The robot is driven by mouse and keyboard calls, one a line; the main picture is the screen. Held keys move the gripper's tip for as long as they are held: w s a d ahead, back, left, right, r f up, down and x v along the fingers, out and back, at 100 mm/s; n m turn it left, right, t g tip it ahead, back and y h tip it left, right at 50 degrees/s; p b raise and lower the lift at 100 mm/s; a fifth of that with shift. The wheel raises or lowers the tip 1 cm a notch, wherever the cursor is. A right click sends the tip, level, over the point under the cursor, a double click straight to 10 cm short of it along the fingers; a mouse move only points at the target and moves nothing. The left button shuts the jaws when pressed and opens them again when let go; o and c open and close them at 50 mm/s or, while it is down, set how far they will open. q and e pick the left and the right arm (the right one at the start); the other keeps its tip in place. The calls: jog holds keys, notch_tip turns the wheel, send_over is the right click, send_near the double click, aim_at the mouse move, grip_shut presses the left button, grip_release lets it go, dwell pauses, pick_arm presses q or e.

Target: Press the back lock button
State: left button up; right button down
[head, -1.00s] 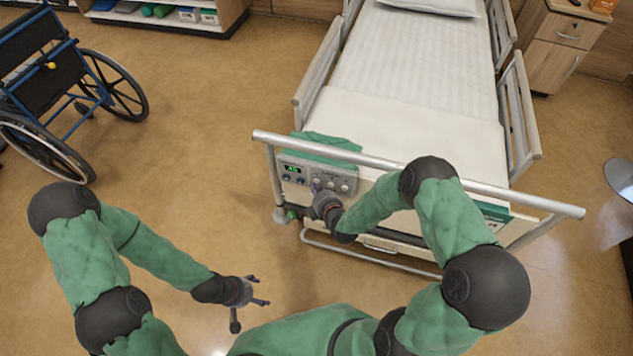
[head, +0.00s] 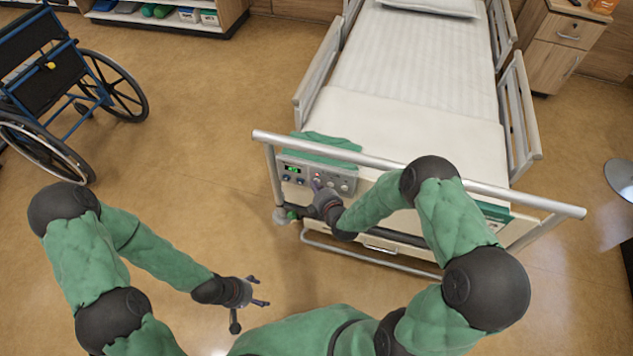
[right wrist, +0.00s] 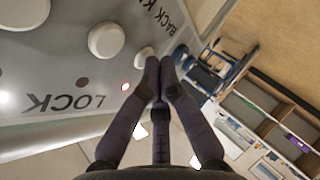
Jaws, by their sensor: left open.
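The grey control panel (head: 322,180) hangs on the bed's footboard, with a green display at its left and round pale buttons. In the right wrist view the panel (right wrist: 55,95) shows the words LOCK and BACK. A pale button (right wrist: 145,56) is right at my right fingertips; contact is hard to tell. A lit red light (right wrist: 125,86) is beside it. My right gripper (head: 317,186) is in front of the panel; its fingers (right wrist: 158,70) are together, holding nothing. My left gripper (head: 256,291) is open and empty over the floor.
The bed rail (head: 400,170) runs above the panel. A green cloth (head: 325,147) lies behind the panel top. A wheelchair (head: 60,90) stands at the left, and a bedside cabinet (head: 560,45) at the back right. The floor between wheelchair and bed is clear.

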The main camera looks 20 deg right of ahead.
jog(key=shift+s+a, duration=0.1)
dwell(0.3)
jog(key=shift+s+a, duration=0.35)
jog(key=shift+s, duration=0.2)
jog(key=shift+s+a, duration=0.1)
jog(key=shift+s+a+p, duration=0.35)
jog(key=shift+s+a, duration=0.3)
jog(key=shift+s, duration=0.35)
jog(key=shift+s+a+p, duration=0.35)
jog(key=shift+s+a, duration=0.3)
jog(key=shift+s, duration=0.35)
jog(key=s+a+r+p, duration=0.2)
jog(key=s+a+p, duration=0.1)
jog(key=s, duration=0.3)
jog(key=shift+s+a, duration=0.3)
jog(key=shift+a, duration=0.45)
